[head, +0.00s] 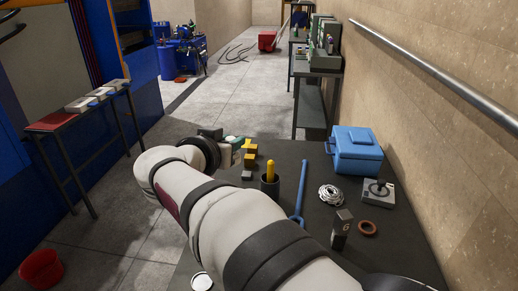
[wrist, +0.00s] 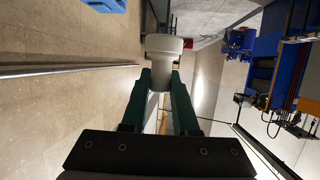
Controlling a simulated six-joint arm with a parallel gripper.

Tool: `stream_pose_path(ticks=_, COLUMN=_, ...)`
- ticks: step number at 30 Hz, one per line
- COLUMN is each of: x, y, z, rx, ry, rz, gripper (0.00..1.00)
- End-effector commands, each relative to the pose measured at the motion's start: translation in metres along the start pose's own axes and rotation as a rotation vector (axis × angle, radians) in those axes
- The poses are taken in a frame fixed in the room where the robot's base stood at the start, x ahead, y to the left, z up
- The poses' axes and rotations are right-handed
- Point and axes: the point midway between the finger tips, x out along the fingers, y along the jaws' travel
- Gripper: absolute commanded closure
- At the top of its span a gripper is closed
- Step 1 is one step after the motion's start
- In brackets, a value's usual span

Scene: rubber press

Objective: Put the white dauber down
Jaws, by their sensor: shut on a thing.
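The white dauber (wrist: 163,46) shows at the fingertips in the wrist view, with a wide pale head and a narrower part between the fingers. My gripper (wrist: 160,78) is shut on it, one green finger along each side. No surface shows touching the dauber there; the wrist picture is turned sideways. In the head view my gripper (head: 235,143) is small and partly hidden behind my own arm, near the far left edge of the dark table (head: 290,155). I cannot make out the dauber clearly in that view.
Yellow blocks (head: 250,155) lie near my gripper.

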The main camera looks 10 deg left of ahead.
Motion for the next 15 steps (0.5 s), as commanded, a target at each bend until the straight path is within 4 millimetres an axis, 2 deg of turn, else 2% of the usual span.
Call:
stream_pose_path(ticks=5, x=0.038, y=-0.018, z=-0.014, rx=-0.064, ry=0.001, rz=-0.210, gripper=1.00)
stream_pose_path(ticks=9, x=0.064, y=-0.031, z=-0.025, rx=-0.139, ry=0.002, rz=-0.458, gripper=1.00)
stream_pose_path(ticks=12, x=0.071, y=-0.031, z=-0.028, rx=-0.200, ry=0.002, rz=-0.654, gripper=1.00)
stream_pose_path(ticks=15, x=0.067, y=-0.025, z=-0.027, rx=-0.260, ry=0.003, rz=-0.824, gripper=1.00)
